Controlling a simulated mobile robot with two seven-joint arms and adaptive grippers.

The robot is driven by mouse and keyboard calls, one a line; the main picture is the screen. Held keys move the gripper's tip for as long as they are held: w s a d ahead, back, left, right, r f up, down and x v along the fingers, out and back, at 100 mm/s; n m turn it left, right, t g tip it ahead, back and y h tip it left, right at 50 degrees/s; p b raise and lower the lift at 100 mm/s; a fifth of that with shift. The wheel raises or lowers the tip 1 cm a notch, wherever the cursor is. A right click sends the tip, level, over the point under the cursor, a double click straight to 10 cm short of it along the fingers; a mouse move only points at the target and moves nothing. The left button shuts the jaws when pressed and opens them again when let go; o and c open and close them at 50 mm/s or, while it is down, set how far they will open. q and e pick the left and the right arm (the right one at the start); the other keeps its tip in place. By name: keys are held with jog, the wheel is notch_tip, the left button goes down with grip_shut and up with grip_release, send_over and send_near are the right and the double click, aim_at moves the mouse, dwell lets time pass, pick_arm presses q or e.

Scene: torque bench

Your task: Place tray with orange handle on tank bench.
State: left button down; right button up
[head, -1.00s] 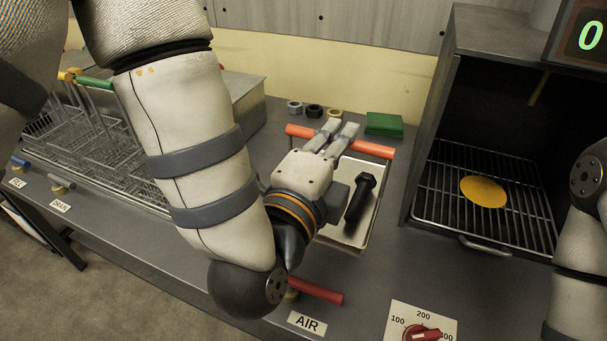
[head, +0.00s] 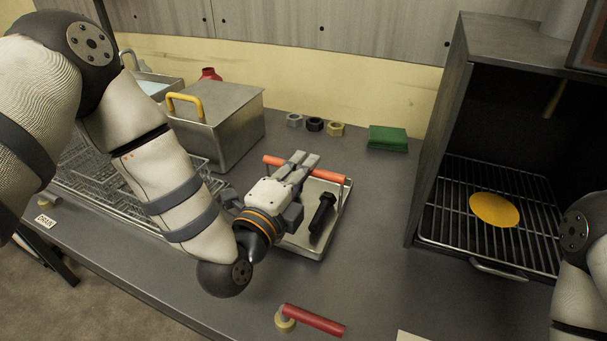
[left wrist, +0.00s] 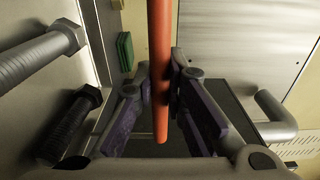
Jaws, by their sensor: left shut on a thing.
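A shallow metal tray (head: 338,212) with an orange bar handle (head: 325,174) at its far end is over the grey bench (head: 375,235). I cannot tell whether it touches the bench top. A black bolt (head: 322,212) lies in it. My left gripper (head: 297,165) is shut on the orange handle, its body reaching over the tray. The left wrist view shows the handle (left wrist: 160,65) between the fingers, with the dark bolt (left wrist: 70,125) and a silver bolt (left wrist: 40,55) at the left. My gripper hides part of the tray. My right gripper is out of view.
A steel box (head: 235,130) with a yellow handle and wire racks (head: 100,185) stand left of the tray. Several nuts (head: 315,124) and a green pad (head: 388,138) lie behind. An open oven (head: 480,215) holding a yellow disc is right. A red lever (head: 315,320) is in front.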

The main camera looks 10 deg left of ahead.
pick_arm(q)
jog(key=shift+f, duration=0.8)
jog(key=shift+r, duration=0.25)
jog(key=shift+f, duration=0.15)
jog(key=c, duration=1.6)
grip_release()
jog(key=shift+f, duration=0.1)
jog(key=shift+c, duration=0.2)
